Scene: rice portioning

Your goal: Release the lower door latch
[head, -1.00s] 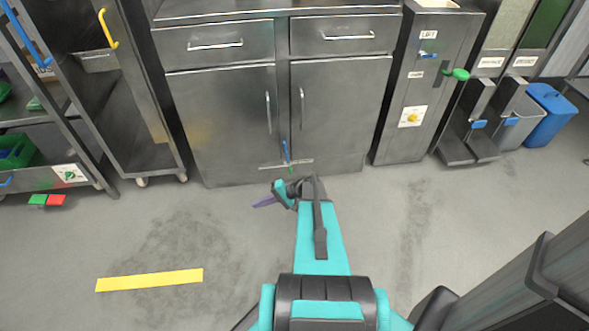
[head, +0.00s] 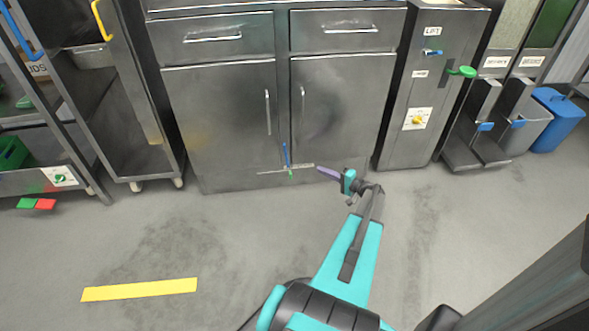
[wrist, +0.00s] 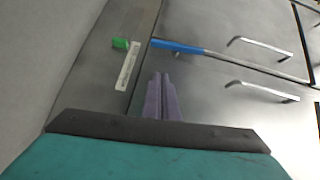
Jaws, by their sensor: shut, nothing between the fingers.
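The steel cabinet (head: 225,120) has two doors. Where they meet, near the bottom, is the lower latch: a blue lever (head: 286,155) stands upright, with a small green piece (head: 290,173) below it and a pale label strip (head: 268,172) across. In the wrist view the blue lever (wrist: 178,46), green piece (wrist: 120,43) and label (wrist: 128,66) lie ahead of the fingertips. My gripper (head: 319,169) is just right of the latch, low before the right door, its purple fingers pointing left. The fingers (wrist: 161,77) are together and empty, apart from the lever.
Two bar handles, left (head: 267,112) and right (head: 303,104), are on the doors, with drawers above. A labelled lift unit (head: 412,125) stands at right, and a wheeled rack (head: 130,130) at left. The floor in front is open, with a yellow strip (head: 140,290).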

